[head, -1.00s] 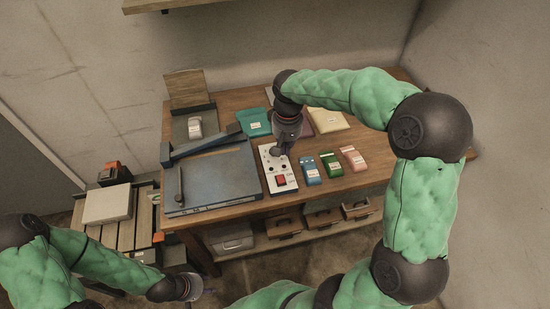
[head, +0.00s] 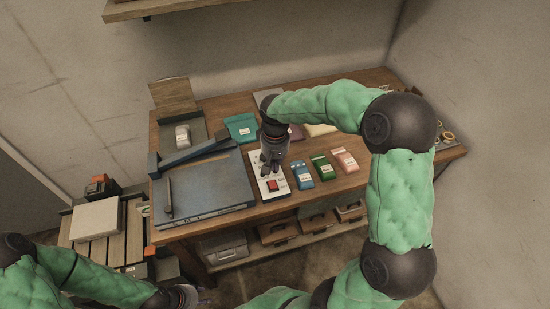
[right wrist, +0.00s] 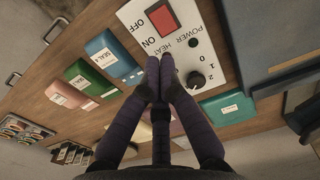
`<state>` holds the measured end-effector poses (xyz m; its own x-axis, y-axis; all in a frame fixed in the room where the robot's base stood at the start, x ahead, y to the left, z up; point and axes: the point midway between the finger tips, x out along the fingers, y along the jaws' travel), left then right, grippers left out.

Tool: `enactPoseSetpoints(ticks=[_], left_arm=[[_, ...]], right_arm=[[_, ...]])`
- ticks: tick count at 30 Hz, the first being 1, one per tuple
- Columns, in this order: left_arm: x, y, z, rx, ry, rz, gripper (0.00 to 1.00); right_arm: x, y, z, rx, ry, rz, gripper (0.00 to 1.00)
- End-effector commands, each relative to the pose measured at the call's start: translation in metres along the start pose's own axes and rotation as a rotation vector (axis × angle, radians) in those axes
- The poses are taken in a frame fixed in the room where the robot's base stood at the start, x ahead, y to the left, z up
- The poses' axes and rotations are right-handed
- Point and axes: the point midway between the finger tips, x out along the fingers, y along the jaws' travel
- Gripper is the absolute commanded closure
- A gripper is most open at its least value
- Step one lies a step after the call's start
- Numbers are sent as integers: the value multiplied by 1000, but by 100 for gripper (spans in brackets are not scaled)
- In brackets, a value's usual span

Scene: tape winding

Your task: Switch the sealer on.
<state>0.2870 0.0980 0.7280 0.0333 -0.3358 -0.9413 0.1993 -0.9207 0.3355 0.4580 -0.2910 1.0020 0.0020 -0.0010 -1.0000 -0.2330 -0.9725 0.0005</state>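The white control panel (head: 284,187) lies on the bench beside the blue-grey sealer (head: 215,186). Its red power switch (head: 272,185) is near the panel's front end. In the right wrist view the red switch (right wrist: 162,20) sits between OFF and ON labels; which side is pressed I cannot tell. A black heat knob (right wrist: 196,80) and small dark lamp (right wrist: 193,43) are beside it. My right gripper (head: 267,172) is over the panel; its fingertips (right wrist: 160,60) are together, empty, close to the switch's ON side. Contact is unclear. My left gripper (head: 192,296) is low at the bottom, its fingers indistinct.
Blue (head: 302,175), green (head: 322,166) and pink (head: 345,160) packets lie right of the panel. A teal pouch (head: 241,127) lies behind. A slatted stand (head: 128,240) with a pale block (head: 96,220) stands left of the bench. Rolls (head: 447,137) lie at the far right.

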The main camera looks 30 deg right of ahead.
Motion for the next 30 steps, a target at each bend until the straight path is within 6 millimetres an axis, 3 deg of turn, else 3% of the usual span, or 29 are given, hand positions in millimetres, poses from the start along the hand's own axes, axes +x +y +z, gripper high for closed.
enactPoseSetpoints(ticks=[6, 12, 30], left_arm=[[11, -4, 0, 0, 0, 0, 60], [16, -6, -1, 0, 0, 0, 60], [14, -5, 0, 0, 0, 0, 60]], right_arm=[[42, 0, 1, 1, -3, 0, 100], [63, 0, 0, 1, -1, -1, 100], [70, 0, -1, 1, -14, 0, 100]])
